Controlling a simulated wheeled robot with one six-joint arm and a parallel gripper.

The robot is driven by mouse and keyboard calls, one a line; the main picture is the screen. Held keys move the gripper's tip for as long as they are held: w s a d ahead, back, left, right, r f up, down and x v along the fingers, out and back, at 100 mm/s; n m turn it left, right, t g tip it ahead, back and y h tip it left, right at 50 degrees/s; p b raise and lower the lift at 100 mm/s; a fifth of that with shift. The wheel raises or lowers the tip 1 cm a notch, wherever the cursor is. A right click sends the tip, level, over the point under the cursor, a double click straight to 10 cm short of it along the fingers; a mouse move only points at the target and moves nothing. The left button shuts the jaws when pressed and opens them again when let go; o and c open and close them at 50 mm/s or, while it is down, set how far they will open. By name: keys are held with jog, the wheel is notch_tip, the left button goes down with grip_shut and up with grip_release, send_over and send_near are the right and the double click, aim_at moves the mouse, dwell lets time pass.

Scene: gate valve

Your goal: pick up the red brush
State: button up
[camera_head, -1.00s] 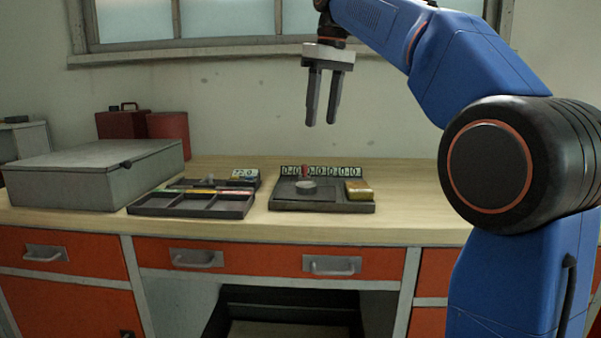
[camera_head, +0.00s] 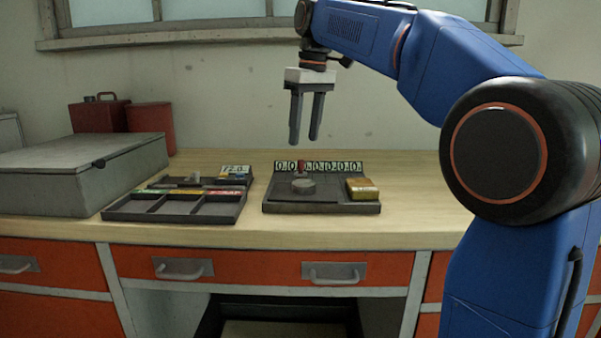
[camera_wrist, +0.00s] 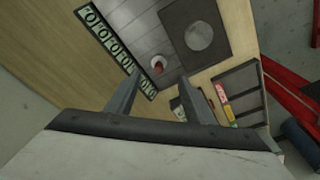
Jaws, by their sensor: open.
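The red brush (camera_head: 301,166) is a small upright red piece at the back of a dark tray (camera_head: 285,209) on the bench, behind a round grey disc (camera_head: 303,186). In the wrist view the brush (camera_wrist: 158,65) shows as a short red and pale piece, close to the line between my fingertips. My gripper (camera_head: 304,138) points down and is open and empty, above the brush with a clear gap. My two fingers also show in the wrist view (camera_wrist: 159,80). The brush's lower part is hidden behind the disc in the head view.
A row of number tags (camera_head: 340,167) stands along the tray's back edge. A compartment tray (camera_head: 172,218) and a grey case (camera_head: 60,165) lie to the left. The bench (camera_head: 420,200) is bare to the right.

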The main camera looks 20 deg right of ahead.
aim_at(302, 160)
jog(key=shift+w+a+f, duration=0.1)
jog(key=shift+w+f, duration=0.1)
jog(key=shift+f, duration=1.3)
jog(key=shift+w+a+f, duration=0.1)
jog(key=shift+w+f, duration=0.15)
jog(key=shift+f, duration=1.3)
jog(key=shift+w+a+f, duration=0.1)
jog(key=shift+w+f, duration=0.1)
jog(key=shift+f, duration=1.3)
jog(key=c, duration=1.1)
